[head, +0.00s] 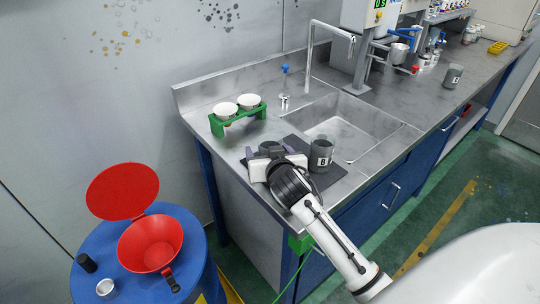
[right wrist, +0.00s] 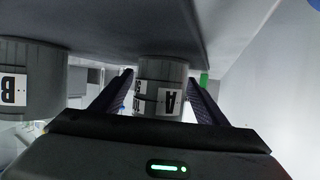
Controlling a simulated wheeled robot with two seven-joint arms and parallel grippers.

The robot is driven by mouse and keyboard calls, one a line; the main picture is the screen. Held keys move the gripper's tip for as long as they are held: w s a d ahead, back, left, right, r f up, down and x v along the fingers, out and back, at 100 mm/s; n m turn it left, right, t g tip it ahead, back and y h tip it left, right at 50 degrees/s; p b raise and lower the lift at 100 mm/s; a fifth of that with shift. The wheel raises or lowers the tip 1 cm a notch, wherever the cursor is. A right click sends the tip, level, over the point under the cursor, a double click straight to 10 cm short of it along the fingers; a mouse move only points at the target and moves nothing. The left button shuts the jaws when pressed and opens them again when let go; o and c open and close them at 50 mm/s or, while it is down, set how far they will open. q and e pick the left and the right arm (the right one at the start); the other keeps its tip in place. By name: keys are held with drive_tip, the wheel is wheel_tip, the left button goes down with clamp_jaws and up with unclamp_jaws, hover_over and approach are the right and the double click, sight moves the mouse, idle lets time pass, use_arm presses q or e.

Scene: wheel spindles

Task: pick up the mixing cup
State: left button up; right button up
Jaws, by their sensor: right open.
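Grey cup A (right wrist: 158,88), with a white label, stands between the spread fingers of my right gripper (right wrist: 161,80) in the right wrist view, which is upside down. In the head view my right gripper (head: 267,158) is low over a dark mat (head: 333,176), and cup A is mostly hidden by it. The gripper is open; I cannot tell whether a finger touches the cup. Grey cup B (head: 320,156) stands upright just to the right on the mat, and also shows in the right wrist view (right wrist: 32,85). My left gripper is out of view.
A green rack (head: 238,118) with two white cups stands behind on the steel counter. The sink (head: 345,125) and faucet (head: 312,60) lie beyond cup B. Another grey cup (head: 453,76) is far right.

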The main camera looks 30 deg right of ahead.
drive_tip(key=c, duration=1.2)
drive_tip(key=shift+o, duration=0.2)
wheel_tip(320, 180, up, 10)
